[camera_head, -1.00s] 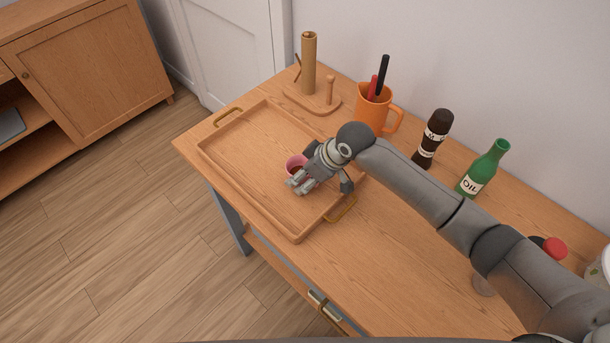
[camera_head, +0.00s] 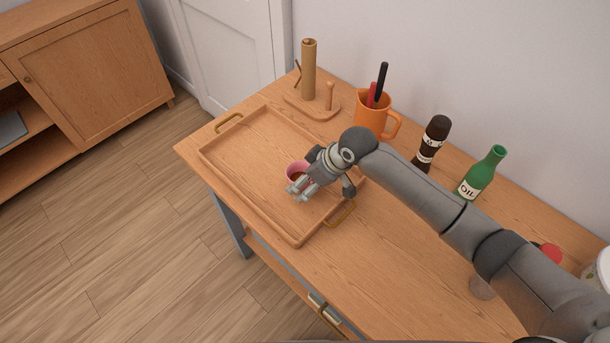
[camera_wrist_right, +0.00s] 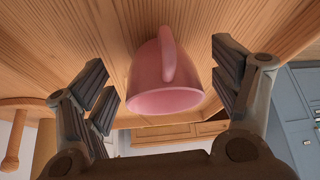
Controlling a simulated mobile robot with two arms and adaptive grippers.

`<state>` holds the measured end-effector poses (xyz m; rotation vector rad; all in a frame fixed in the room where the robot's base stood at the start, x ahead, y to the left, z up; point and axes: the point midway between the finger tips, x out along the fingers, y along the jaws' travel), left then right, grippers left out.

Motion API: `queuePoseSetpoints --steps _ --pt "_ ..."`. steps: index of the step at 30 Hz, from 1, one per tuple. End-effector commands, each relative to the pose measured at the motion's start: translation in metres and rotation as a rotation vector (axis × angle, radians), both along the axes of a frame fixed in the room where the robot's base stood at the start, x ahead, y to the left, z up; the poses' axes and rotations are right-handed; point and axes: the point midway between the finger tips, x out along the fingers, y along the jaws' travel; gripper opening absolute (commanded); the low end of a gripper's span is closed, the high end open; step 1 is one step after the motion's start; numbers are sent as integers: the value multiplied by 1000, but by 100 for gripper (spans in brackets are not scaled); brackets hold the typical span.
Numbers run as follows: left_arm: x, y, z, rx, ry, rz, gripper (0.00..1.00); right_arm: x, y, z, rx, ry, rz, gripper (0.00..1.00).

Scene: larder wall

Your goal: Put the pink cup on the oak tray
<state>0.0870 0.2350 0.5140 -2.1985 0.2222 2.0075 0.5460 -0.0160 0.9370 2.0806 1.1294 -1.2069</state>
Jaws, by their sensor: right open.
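The pink cup (camera_head: 295,167) stands upright on the oak tray (camera_head: 243,205), right of its middle, partly hidden by my right gripper (camera_head: 301,187). In the right wrist view the pink cup (camera_wrist_right: 165,80) sits between the two spread fingers of the gripper (camera_wrist_right: 163,88), with its handle towards the top of the picture. There is a visible gap between the cup and the fingers on both sides. The tray has a low rim and brass handles. My left gripper is not in view.
A wooden paper-roll stand (camera_head: 309,70), an orange jug (camera_head: 370,115) with utensils, a dark bottle (camera_head: 432,142) and a green oil bottle (camera_head: 483,174) stand along the wall behind my right arm. The tray's left part is clear.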

Motion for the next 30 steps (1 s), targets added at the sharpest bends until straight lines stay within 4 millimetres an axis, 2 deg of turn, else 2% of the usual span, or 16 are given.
queuePoseSetpoints --steps 1,3,18,20,25,30 --pt "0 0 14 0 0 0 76 -2 -3 12 0 0 -1 83" --pt "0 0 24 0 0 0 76 -4 -6 21 0 0 0 83" --pt "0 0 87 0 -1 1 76 -20 -31 71 1 1 0 83" --pt "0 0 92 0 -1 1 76 -22 -33 75 0 1 0 83" --pt "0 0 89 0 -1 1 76 -27 -42 89 1 -3 1 83" --pt "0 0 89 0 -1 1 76 -29 -45 94 0 0 1 83"
